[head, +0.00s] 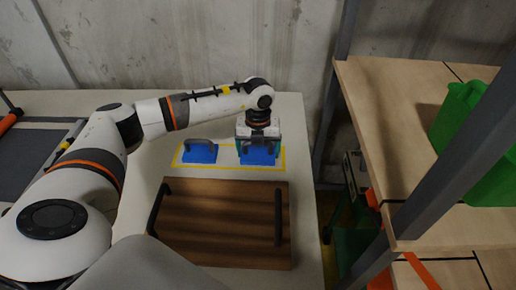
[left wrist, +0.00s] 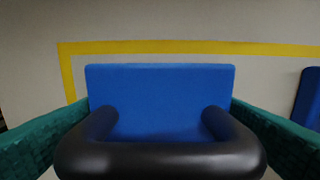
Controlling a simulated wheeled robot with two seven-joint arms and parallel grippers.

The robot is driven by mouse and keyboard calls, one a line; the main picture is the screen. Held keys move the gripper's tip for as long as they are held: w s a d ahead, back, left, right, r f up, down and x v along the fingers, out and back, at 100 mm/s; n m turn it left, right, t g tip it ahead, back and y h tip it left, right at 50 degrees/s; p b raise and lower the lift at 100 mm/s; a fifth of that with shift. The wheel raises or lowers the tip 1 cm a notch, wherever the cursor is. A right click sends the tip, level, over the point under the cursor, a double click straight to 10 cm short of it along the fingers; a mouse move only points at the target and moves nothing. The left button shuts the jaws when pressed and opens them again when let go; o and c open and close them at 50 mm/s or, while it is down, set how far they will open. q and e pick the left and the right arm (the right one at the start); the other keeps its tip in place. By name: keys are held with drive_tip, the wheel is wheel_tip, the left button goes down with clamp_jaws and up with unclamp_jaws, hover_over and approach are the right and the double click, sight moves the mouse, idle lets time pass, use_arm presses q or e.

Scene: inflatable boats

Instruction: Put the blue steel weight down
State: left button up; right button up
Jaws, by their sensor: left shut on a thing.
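One blue steel weight (head: 258,158) with a dark handle is at the right end of a yellow-outlined rectangle (head: 225,168) on the white table. My left gripper (head: 258,146) points down over it, shut on its handle. In the left wrist view the blue block (left wrist: 160,88) fills the middle, with its thick black handle (left wrist: 160,157) between the teal finger pads. Whether its underside touches the table cannot be told. A second blue weight (head: 200,153) stands in the left part of the outline, apart from the first. My right gripper is out of view.
A brown wooden tray (head: 220,220) with two dark handles lies in front of the outline. A concrete wall rises behind the table. To the right, a dark post (head: 342,60) and a wooden shelf (head: 400,130) with a green bin (head: 485,150) stand past the table's edge.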

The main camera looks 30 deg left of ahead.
use_arm(q)
drive_tip(key=o, duration=1.5)
drive_tip(key=shift+f, duration=0.1)
drive_tip(key=shift+s, duration=0.1)
wheel_tip(320, 180, up, 12)
drive_tip(key=shift+r, duration=0.2)
